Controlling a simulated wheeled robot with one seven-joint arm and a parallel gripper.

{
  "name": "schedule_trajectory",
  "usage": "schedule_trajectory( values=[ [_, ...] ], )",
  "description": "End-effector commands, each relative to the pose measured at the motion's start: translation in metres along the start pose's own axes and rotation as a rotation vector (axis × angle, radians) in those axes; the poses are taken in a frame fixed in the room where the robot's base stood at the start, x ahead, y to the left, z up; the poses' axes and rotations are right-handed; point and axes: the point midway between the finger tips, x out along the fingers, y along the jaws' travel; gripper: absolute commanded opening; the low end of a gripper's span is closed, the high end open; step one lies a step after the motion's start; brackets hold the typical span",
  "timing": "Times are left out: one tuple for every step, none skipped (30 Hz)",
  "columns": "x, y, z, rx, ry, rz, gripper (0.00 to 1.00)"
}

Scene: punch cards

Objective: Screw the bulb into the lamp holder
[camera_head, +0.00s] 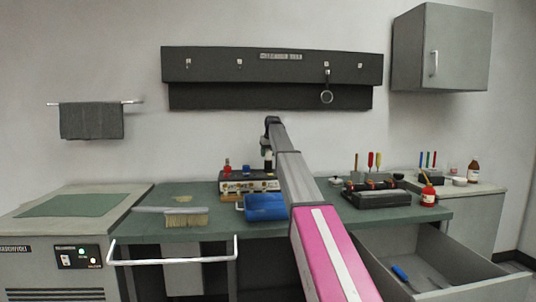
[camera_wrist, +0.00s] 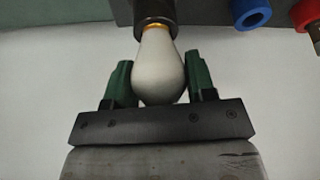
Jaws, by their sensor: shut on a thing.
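In the wrist view a white bulb (camera_wrist: 160,68) stands between the two green fingers of my gripper (camera_wrist: 160,86), which is shut on it. The bulb's brass-coloured neck (camera_wrist: 156,27) meets the dark cylindrical lamp holder (camera_wrist: 155,10) at the top of the picture. How deep the neck sits in the holder cannot be told. In the head view my arm reaches over the bench, and my gripper (camera_head: 268,148) is small and partly hidden at the back. The bulb cannot be made out clearly there.
A test panel (camera_head: 248,185) stands on the green bench (camera_head: 225,218), with a blue bin (camera_head: 265,207) in front. A brush (camera_head: 185,220) lies at the left. A drawer (camera_head: 445,290) is open at the lower right.

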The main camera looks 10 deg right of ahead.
Motion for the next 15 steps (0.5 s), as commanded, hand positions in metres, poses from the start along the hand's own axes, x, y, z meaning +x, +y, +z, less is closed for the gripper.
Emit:
schedule_trajectory(
  values=[
    [0.0000,-0.0002,0.0002,0.024,0.000,0.010,0.30],
    [0.0000,0.0000,0.0001,0.035,0.001,0.014,0.30],
    [0.0000,0.0003,0.0001,0.046,0.001,0.019,0.30],
    [0.0000,0.0004,0.0000,0.053,0.001,0.022,0.30],
    [0.0000,0.0004,0.0001,0.063,0.001,0.027,0.30],
    [0.0000,0.0004,0.0001,0.084,0.000,0.035,0.30],
    [0.0000,0.0003,0.0001,0.105,0.001,0.044,0.30],
    [0.0000,0.0003,0.0001,0.131,0.001,0.055,0.30],
    [0.0000,0.0004,0.0001,0.171,0.001,0.072,0.30],
    [0.0001,0.0004,0.0000,0.201,0.001,0.084,0.30],
    [0.0001,0.0005,0.0000,0.231,0.001,0.097,0.30],
    [0.0001,0.0005,0.0000,0.266,0.001,0.111,0.30],
    [0.0001,0.0007,-0.0002,0.291,0.001,0.122,0.30],
    [0.0002,0.0006,-0.0002,0.313,0.000,0.130,0.30],
    [0.0002,0.0007,-0.0001,0.337,0.000,0.140,0.30]
  ],
)
